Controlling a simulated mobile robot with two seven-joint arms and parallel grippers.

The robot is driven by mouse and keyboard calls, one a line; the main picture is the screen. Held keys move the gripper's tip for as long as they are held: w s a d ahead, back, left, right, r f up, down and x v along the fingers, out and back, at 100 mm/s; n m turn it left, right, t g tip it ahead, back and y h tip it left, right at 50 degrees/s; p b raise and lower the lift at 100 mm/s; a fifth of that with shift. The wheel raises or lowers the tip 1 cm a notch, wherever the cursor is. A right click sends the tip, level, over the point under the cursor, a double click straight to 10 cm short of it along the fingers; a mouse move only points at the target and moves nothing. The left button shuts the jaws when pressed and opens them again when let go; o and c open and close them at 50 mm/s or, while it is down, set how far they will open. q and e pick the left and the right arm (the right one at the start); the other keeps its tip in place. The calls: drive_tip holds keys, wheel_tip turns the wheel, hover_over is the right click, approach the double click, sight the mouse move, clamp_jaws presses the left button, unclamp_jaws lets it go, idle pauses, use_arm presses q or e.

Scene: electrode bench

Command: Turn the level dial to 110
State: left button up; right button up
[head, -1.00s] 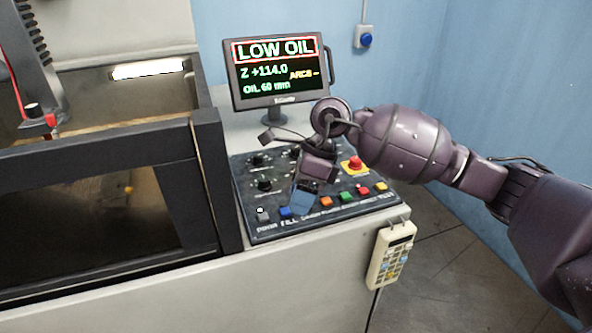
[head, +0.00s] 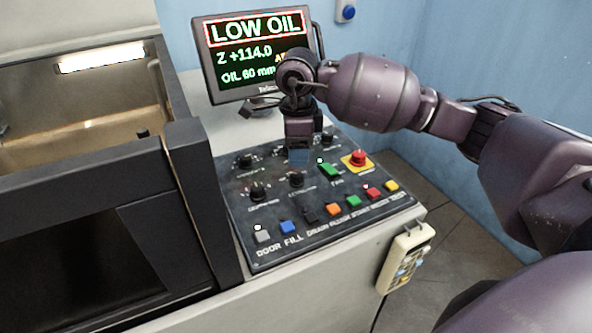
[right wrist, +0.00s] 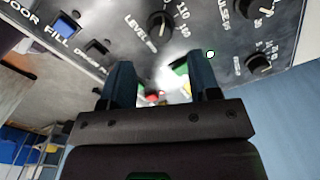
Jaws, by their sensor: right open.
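The level dial (head: 296,180) is a small black knob in the front dial row of the dark control panel. In the right wrist view the level dial (right wrist: 160,25) stands beyond the fingertips, with "LEVEL" and the numbers 110 and 160 printed around it. I cannot read its pointer surely. My right gripper (head: 299,158) is above the panel, just behind the dial in the head view, pointing down. Its blue fingers (right wrist: 163,85) are apart with nothing held between them. It hides part of the back dial row. My left gripper is not in view.
Other knobs (head: 258,192) stand close by. A row of coloured buttons, including blue FILL (head: 289,228), lines the front. A green button (head: 330,170) and red emergency button (head: 358,158) are at right. The monitor (head: 250,55) reads LOW OIL, OIL 60 mm.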

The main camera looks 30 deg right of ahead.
sight(297, 174)
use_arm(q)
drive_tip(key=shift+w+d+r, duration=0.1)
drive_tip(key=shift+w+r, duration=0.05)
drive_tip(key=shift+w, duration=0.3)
use_arm(e)
wheel_tip(297, 174, down, 7)
drive_tip(key=shift+r, duration=0.15)
drive_tip(key=c, duration=0.9)
